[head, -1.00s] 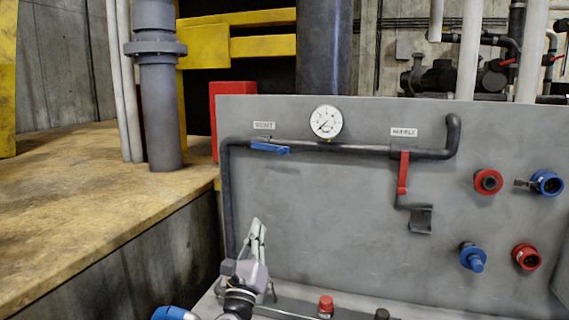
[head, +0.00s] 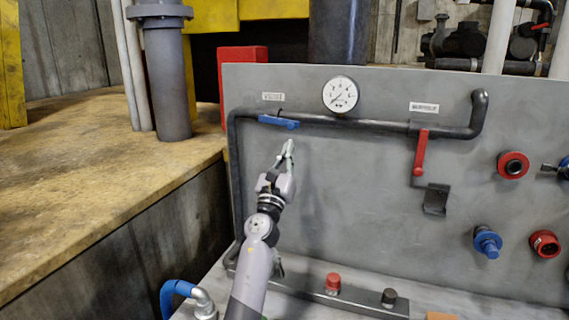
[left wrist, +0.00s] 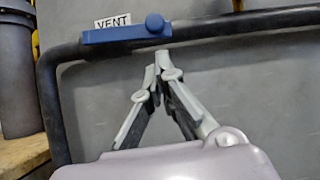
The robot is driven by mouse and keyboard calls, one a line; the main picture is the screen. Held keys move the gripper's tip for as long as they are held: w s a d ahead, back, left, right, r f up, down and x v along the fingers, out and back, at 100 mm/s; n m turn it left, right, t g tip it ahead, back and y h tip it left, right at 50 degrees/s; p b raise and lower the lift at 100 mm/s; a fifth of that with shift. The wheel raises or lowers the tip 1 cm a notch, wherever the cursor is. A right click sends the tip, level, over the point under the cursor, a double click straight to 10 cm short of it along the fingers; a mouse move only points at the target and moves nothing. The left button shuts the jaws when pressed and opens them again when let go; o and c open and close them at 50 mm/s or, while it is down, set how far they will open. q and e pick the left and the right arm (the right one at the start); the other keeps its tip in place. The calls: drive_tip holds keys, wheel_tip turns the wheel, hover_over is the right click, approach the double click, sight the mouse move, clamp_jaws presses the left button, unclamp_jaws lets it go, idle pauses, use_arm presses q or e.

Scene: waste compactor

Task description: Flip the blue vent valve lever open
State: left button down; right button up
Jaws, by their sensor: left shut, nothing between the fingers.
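The blue vent valve lever (head: 279,122) lies along the dark pipe on the grey panel, under the VENT label (head: 273,97). In the left wrist view the blue lever (left wrist: 126,33) lies nearly level along the pipe, with its round end at the right. My left gripper (head: 290,143) is shut and empty, pointing up just below the lever's right end. In the left wrist view its fingertips (left wrist: 156,66) meet a little below the pipe and the lever's round end; whether they touch the pipe is unclear. My right gripper is not in view.
A pressure gauge (head: 340,94) sits above the pipe. A red lever (head: 421,152) hangs down at the right, above a dark bracket (head: 436,199). Red and blue fittings (head: 513,165) stick out farther right.

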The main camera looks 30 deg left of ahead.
sight(277, 123)
use_arm(q)
wheel_tip(277, 123, up, 4)
drive_tip(key=shift+w+d+f+p, duration=0.1)
drive_tip(key=shift+w+p, duration=0.05)
drive_tip(key=shift+p, duration=0.95)
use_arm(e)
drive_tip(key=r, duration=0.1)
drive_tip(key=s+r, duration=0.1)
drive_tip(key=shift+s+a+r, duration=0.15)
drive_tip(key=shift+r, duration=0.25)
